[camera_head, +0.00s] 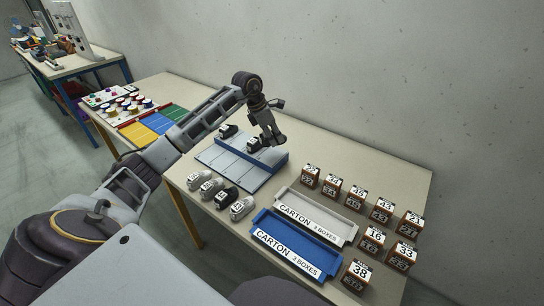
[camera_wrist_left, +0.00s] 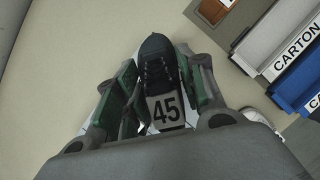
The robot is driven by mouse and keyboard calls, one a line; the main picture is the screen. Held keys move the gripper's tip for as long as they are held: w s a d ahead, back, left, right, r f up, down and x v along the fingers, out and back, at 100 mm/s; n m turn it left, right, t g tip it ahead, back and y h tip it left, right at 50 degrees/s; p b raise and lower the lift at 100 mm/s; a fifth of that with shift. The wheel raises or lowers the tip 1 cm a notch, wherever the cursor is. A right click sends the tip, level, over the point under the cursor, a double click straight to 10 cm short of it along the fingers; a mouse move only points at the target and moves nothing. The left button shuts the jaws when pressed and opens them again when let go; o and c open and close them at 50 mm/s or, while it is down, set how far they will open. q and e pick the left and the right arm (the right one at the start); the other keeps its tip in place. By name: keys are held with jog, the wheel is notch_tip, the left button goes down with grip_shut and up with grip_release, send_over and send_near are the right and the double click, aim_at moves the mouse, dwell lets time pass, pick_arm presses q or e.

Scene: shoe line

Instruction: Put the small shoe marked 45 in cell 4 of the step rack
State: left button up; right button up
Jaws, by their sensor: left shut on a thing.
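The small dark shoe marked 45 (camera_wrist_left: 166,108) is between the fingers of my left gripper (camera_wrist_left: 160,90), which is shut on it; its number label faces the wrist camera. In the head view my left gripper (camera_head: 273,138) is over the back right part of the step rack (camera_head: 232,172), a pale sloped board with a blue edge strip. Another dark shoe (camera_head: 228,130) is at the rack's back left. Cell numbers are not readable. My right gripper is not in view.
Several white and black shoes (camera_head: 210,188) stand in a row in front of the rack. A white carton tray (camera_head: 288,200) and a blue one (camera_head: 262,222) lie to the right, with several numbered brown boxes (camera_head: 333,184) beyond. Coloured panels (camera_head: 158,122) lie left of the rack.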

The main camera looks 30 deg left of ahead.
pick_arm(q)
jog(key=shift+w+a+r+n+t+y, duration=0.25)
jog(key=shift+r+n+y, duration=0.15)
jog(key=shift+n, duration=0.75)
jog(key=shift+w+a+r+n+t+y, duration=0.2)
jog(key=shift+r+n+y, duration=0.25)
jog(key=shift+n, duration=0.65)
jog(key=shift+w+a+r+n+t+y, duration=0.15)
jog(key=shift+w+a+r+n+y, duration=0.2)
jog(key=shift+n, duration=0.8)
jog(key=shift+s+f, duration=0.1)
jog(key=shift+f, duration=3)
jog(key=shift+f, duration=0.1)
jog(key=shift+f, duration=1.8)
jog(key=shift+f, duration=0.1)
jog(key=o, duration=1)
